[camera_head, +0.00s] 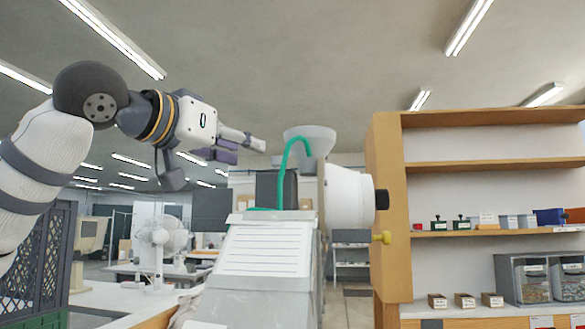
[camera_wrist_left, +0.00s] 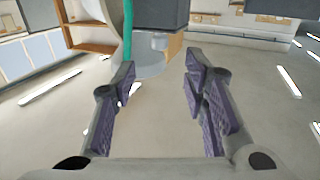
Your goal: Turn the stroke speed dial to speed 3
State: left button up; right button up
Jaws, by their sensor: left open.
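The press (camera_head: 262,262) stands in front of me, with a grey body, a sheet of lined text on its sloped face, a hopper (camera_head: 310,143) and a green hose (camera_head: 284,172). A white drum (camera_head: 348,196) on its right side carries a black knob (camera_head: 381,199). I see no speed marks, so I cannot tell whether this is the stroke speed dial. My left gripper (camera_head: 240,148) is open and empty, raised left of the hopper. In the left wrist view its purple-padded fingers (camera_wrist_left: 160,72) are apart, with the green hose (camera_wrist_left: 128,32) beyond them. My right gripper is not in view.
A wooden shelf unit (camera_head: 387,215) with small boxes and bins stands close at the right. A yellow knob (camera_head: 382,237) sits below the black one. A white fan (camera_head: 157,245) stands on a table at the left. The air above the press is mostly free.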

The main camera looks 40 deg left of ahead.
aim_at(274, 158)
pick_arm(q)
jog(key=w, duration=0.6)
jog(key=w+a, duration=0.1)
jog(key=w, duration=0.2)
jog(key=shift+w, duration=0.5)
jog(key=shift+r, duration=0.1)
jog(key=shift+c, duration=0.2)
jog(key=shift+s, duration=0.1)
grip_shut()
